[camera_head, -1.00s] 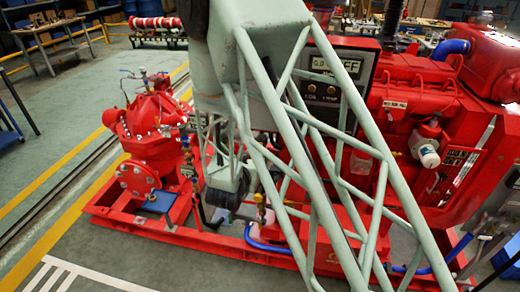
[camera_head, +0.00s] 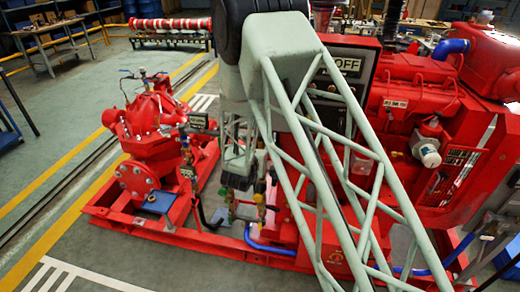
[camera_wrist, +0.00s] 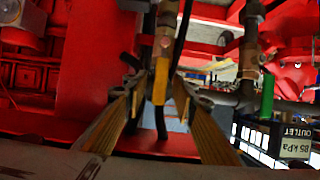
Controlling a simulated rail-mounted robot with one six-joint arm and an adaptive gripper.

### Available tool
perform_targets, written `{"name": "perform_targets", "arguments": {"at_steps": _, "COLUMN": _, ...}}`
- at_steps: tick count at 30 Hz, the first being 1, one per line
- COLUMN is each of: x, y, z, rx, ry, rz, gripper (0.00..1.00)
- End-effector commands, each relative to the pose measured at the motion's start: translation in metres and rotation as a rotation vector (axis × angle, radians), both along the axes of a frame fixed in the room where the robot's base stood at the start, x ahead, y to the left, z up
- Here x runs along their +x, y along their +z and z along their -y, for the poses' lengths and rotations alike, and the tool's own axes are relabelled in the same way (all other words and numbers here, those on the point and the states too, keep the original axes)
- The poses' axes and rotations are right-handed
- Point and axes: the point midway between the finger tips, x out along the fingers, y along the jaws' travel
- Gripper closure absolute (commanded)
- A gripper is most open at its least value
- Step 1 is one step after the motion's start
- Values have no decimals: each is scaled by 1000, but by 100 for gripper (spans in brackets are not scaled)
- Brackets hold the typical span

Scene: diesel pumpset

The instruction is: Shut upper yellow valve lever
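In the wrist view, a yellow valve lever (camera_wrist: 160,82) hangs down below a brass valve body (camera_wrist: 164,40) on a vertical pipe. My gripper (camera_wrist: 158,80) shows as two brass-coloured fingers pointing forward, spread apart with the lever between their tips. I cannot tell whether either finger touches the lever. The lever is too small to make out clearly there.
A second brass valve (camera_wrist: 250,58) and a green handle (camera_wrist: 267,97) stand at the right in the wrist view, above an outlet label (camera_wrist: 295,146). The red pump (camera_head: 150,125) is left of my arm and the red engine (camera_head: 420,110) right. The floor in front is clear.

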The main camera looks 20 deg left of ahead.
Motion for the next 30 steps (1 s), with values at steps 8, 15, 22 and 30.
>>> {"name": "perform_targets", "arguments": {"at_steps": 8, "x": 7, "y": -3, "z": -1, "rx": 0, "ry": 0, "rz": 0, "gripper": 75}}
{"name": "perform_targets", "arguments": {"at_steps": 15, "x": 6, "y": -3, "z": -1, "rx": 0, "ry": 0, "rz": 0, "gripper": 79}}
{"name": "perform_targets", "arguments": {"at_steps": 22, "x": 6, "y": -3, "z": -1, "rx": 0, "ry": 0, "rz": 0, "gripper": 100}}
{"name": "perform_targets", "arguments": {"at_steps": 30, "x": 6, "y": -3, "z": -2, "rx": 2, "ry": 0, "rz": 0, "gripper": 100}}
